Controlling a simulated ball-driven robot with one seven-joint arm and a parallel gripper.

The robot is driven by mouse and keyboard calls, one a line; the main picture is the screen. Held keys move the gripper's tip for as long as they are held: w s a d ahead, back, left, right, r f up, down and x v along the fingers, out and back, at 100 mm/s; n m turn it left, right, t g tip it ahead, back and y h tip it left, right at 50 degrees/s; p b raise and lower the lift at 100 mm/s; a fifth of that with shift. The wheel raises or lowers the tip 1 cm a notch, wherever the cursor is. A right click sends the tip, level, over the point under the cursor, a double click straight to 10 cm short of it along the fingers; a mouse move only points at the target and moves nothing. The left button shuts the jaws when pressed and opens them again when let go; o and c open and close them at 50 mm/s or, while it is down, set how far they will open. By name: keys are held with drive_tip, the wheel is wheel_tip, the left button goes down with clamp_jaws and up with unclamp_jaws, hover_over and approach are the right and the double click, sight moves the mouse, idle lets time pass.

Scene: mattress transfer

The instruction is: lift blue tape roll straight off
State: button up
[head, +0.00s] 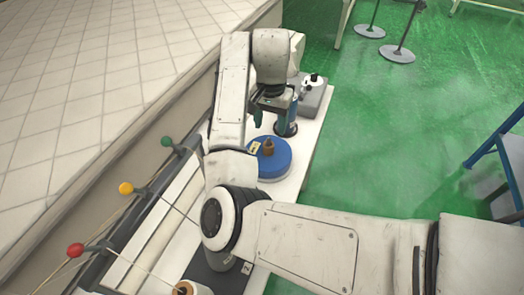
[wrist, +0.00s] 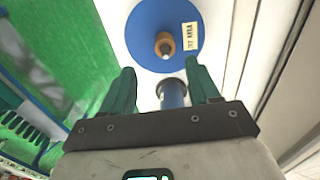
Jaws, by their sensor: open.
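The blue tape roll (head: 272,167) is a wide, flat blue disc lying on the white table, with a brown core and a pale label. In the wrist view the roll (wrist: 147,28) is at the top, beyond my fingertips, with a metal pin end showing in its brown core. My gripper (head: 272,117) is open above the table, behind the roll in the head view. In the wrist view my gripper (wrist: 162,78) has its two green fingers apart. A narrow blue cylinder (wrist: 173,96) shows between them; I cannot tell its depth. Neither finger touches the roll.
A grey block with a white fitting (head: 314,92) stands at the table's far end. Green, yellow (head: 126,188) and red balls on rods line the left side. Green floor lies right of the white table (head: 312,128).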

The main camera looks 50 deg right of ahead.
sight(268, 145)
drive_tip(key=shift+w+a+f, duration=0.1)
drive_tip(key=shift+w+a, duration=0.1)
wheel_tip(268, 145, down, 5)
drive_tip(key=shift+p, duration=0.45)
drive_tip(key=shift+w+d+f+p, duration=0.15)
drive_tip(key=shift+f+p, duration=0.1)
drive_tip(key=shift+f, duration=0.65)
drive_tip(key=shift+d+f+p, duration=0.2)
drive_tip(key=shift+f+p, duration=0.1)
drive_tip(key=shift+f, duration=0.6)
drive_tip(key=shift+w+d+f+p, duration=0.15)
drive_tip(key=shift+f+p, duration=0.1)
drive_tip(key=shift+f, duration=0.65)
clamp_jaws()
drive_tip(key=shift+r, duration=0.1)
